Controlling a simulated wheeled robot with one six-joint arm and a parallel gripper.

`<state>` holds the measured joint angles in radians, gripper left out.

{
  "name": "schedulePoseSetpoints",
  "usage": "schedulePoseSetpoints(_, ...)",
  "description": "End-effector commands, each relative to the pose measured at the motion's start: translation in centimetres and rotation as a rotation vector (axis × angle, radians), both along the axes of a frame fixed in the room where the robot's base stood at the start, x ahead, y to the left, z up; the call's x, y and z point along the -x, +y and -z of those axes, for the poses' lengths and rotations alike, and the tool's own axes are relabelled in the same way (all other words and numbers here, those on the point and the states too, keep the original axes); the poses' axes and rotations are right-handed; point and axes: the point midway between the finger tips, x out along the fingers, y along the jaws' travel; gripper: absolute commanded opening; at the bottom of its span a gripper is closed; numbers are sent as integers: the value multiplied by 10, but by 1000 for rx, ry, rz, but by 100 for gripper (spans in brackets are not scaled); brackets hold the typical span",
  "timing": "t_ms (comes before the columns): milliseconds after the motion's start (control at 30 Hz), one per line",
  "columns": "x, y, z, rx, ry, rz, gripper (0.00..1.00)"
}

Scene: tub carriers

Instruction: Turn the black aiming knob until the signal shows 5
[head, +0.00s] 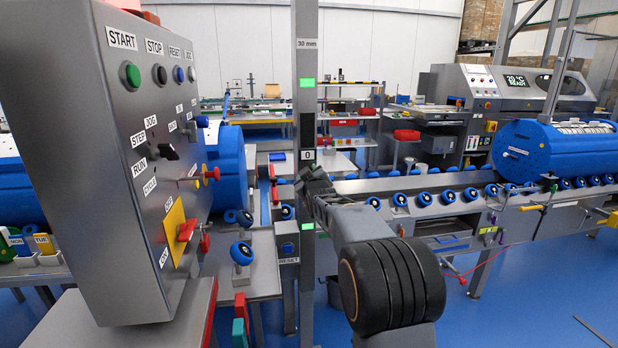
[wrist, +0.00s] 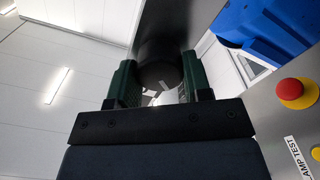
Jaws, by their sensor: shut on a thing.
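The black aiming knob (wrist: 160,70) shows in the wrist view as a dark round part between the two green fingers of my gripper (wrist: 160,80). The fingers are shut on its sides. In the head view my gripper (head: 306,180) reaches the grey post (head: 306,270) just below a small plate (head: 307,155) that reads 0. There the knob is hidden behind my gripper. Green lights show on the post above (head: 307,82) and below (head: 307,226) my gripper.
A grey control box (head: 150,130) with buttons and switches stands close at the left. A roller conveyor (head: 430,190) with blue-topped parts runs to the right. A red button (wrist: 291,90) and a LAMP TEST label sit right of my gripper in the wrist view.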

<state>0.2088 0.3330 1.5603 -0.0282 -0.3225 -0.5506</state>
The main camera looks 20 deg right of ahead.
Motion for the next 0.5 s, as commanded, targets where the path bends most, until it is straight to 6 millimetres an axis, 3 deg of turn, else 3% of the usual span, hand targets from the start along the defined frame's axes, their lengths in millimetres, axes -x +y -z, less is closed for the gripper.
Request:
schedulePoseSetpoints(67,0,0,0,-1,0,0,22)
schedulePoseSetpoints(100,0,0,0,-1,0,0,47)
schedulePoseSetpoints(333,0,0,0,-1,0,0,69)
schedulePoseSetpoints(500,0,0,0,-1,0,0,71)
